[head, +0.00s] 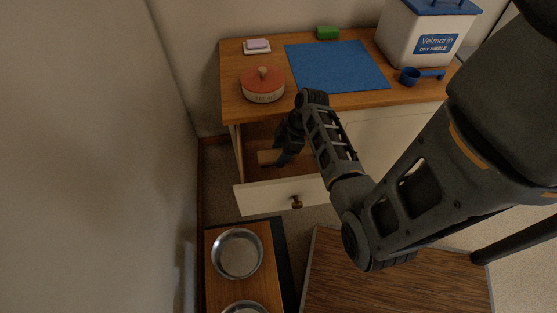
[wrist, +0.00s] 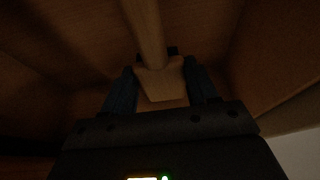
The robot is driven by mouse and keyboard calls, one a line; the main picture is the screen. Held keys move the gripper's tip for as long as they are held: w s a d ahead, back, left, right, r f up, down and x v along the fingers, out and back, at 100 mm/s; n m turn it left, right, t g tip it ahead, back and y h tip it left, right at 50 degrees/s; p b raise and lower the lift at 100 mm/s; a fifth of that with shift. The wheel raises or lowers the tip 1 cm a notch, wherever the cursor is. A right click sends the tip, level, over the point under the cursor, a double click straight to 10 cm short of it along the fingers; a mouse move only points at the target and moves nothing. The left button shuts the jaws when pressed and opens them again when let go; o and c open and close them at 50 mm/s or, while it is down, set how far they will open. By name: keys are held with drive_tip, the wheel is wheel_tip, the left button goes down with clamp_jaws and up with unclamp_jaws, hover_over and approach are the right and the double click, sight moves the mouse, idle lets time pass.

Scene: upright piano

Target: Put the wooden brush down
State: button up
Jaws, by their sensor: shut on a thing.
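The wooden brush (head: 268,157) shows as a light wooden piece beside my gripper (head: 284,150) in the head view, over or inside the open drawer (head: 252,196). In the wrist view the dark fingers of my gripper (wrist: 160,75) stand on either side of the brush (wrist: 148,30). Its pale wooden handle runs upward from between them and widens near the palm. My gripper is shut on it. Brown wooden surfaces surround it in the wrist view. My arm hides part of the drawer, and I cannot tell whether the brush touches the drawer bottom.
The desk top (head: 230,80) holds a red-lidded round tin (head: 262,86), a blue mat (head: 335,68), a kibble bin (head: 425,35), a blue scoop (head: 410,76), a green block (head: 327,33) and a soap-like bar (head: 257,45). Metal bowls (head: 237,254) stand below the drawer front.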

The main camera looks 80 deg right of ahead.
drive_tip(key=f, duration=0.4)
drive_tip(key=shift+w+a+f+b, duration=0.2)
drive_tip(key=shift+w+f+b, duration=0.1)
drive_tip(key=shift+f+b, duration=0.05)
drive_tip(key=shift+s+d, duration=0.2)
drive_tip(key=shift+d, duration=0.1)
drive_tip(key=shift+f, duration=0.1)
